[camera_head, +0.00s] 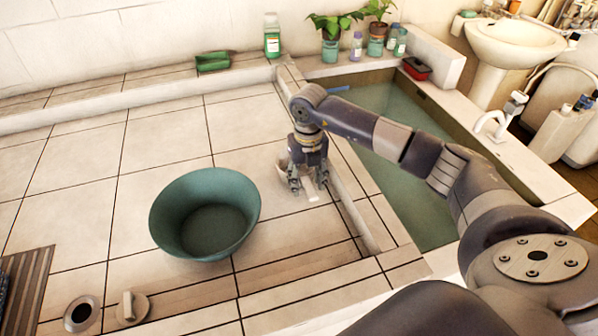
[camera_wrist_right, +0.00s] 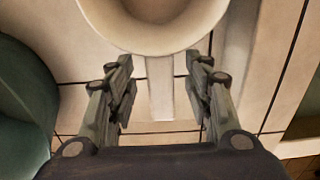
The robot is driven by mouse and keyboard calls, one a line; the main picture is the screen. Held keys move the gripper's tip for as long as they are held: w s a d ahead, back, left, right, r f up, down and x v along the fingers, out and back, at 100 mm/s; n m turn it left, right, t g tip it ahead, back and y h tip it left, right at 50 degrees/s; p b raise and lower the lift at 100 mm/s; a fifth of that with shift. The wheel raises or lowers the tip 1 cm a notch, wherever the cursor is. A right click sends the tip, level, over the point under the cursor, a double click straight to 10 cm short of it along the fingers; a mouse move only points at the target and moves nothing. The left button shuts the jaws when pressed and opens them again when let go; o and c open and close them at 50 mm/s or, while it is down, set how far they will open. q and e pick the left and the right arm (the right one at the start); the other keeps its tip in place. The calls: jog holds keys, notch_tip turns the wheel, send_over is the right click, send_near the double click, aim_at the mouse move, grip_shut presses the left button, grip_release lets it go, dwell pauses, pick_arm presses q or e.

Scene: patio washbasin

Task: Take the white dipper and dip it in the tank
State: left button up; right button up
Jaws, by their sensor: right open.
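The white dipper (camera_head: 310,190) lies on the tiled ledge, to the right of the green basin, partly hidden by my right gripper in the head view. In the right wrist view its round bowl (camera_wrist_right: 152,22) is at the top and its flat handle (camera_wrist_right: 160,90) points down between my fingers. My right gripper (camera_head: 307,190) is open above the dipper, with one finger on each side of the handle and gaps on both sides. It also shows in the right wrist view (camera_wrist_right: 160,88). The tank (camera_head: 400,110) holds greenish water and lies right of the ledge, partly behind my right arm. My left gripper is not in view.
A green basin (camera_head: 204,215) stands on the tiles left of my right gripper. A low rim (camera_head: 350,205) separates the tiles from the tank. Bottles (camera_head: 272,36), potted plants (camera_head: 331,44) and a red box (camera_head: 416,68) line the back.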

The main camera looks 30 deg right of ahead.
jog(key=shift+f, duration=0.6)
grip_shut()
jog(key=shift+r, duration=0.15)
